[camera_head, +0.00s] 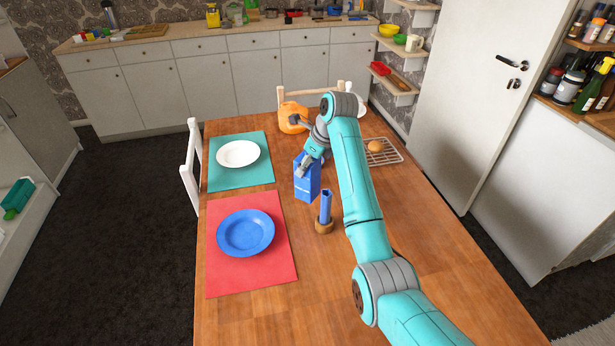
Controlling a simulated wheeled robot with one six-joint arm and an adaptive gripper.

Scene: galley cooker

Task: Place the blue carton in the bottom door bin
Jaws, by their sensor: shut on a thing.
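The blue carton (307,186) is upright at the middle of the wooden table, between the place mats and my arm. My gripper (305,166) is at its upper part from above and is shut on it. I cannot tell whether the carton's base touches the table. No door bin can be clearly made out; a pale open unit (38,222) at the far left edge holds a teal item (17,198), and I cannot tell whether it is a door with bins.
On the table (240,312) are a blue bowl (245,232), a white plate (238,154), a blue upright object in a brown base (325,212), an orange jug (292,117) and a wire rack (385,152). A white chair (189,170) stands left. Dark floor (120,240) is clear there.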

